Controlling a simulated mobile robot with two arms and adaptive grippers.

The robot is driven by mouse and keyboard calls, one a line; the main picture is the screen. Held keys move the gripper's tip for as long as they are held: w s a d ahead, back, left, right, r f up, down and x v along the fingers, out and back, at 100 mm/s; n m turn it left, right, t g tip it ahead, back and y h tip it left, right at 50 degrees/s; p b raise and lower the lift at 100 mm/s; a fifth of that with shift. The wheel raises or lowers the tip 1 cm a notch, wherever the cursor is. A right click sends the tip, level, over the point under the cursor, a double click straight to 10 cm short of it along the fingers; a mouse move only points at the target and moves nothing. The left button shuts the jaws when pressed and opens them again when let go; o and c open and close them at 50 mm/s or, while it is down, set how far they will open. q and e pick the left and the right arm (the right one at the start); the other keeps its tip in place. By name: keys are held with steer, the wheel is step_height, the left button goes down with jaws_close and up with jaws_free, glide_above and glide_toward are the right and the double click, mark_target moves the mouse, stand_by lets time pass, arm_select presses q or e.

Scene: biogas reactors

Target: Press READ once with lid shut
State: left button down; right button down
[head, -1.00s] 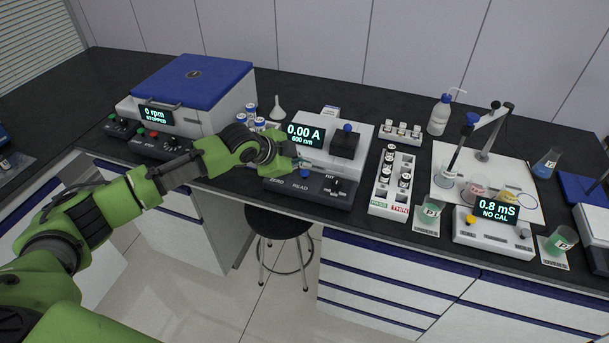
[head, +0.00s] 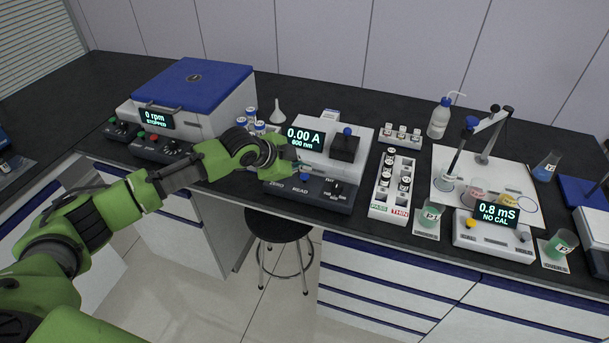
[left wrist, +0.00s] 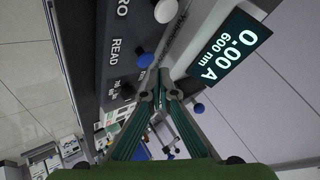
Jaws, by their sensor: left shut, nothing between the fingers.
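The photometer (head: 312,118) stands on the bench; its display (head: 304,138) reads 0.00 A, 600 nm. Its black sample lid (head: 345,147) with a blue knob looks shut. My left gripper (head: 294,164) is shut and empty, just above and left of the READ button. In the left wrist view its fingertips (left wrist: 159,92) point toward the panel; I cannot tell contact.
A centrifuge (head: 190,90) with a blue lid stands left. A vial rack (head: 392,185) is close on the right, then a conductivity meter (head: 494,238) and beakers. Small blue-capped bottles (head: 252,117) stand behind my gripper. A stool (head: 279,226) is below the bench edge.

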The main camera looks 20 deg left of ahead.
mark_target(303, 177)
arm_select(q)
steer(key=shift+f, duration=0.15)
steer(key=shift+f, duration=0.25)
steer(key=shift+f+b, duration=0.35)
steer(key=shift+f, duration=0.65)
stand_by(1.1)
stand_by(0.3)
steer(key=shift+r+p, duration=1.25)
steer(key=shift+r, duration=0.1)
step_height(303, 177, up, 5)
steer(key=p, duration=0.5)
steer(key=shift+r, duration=0.1)
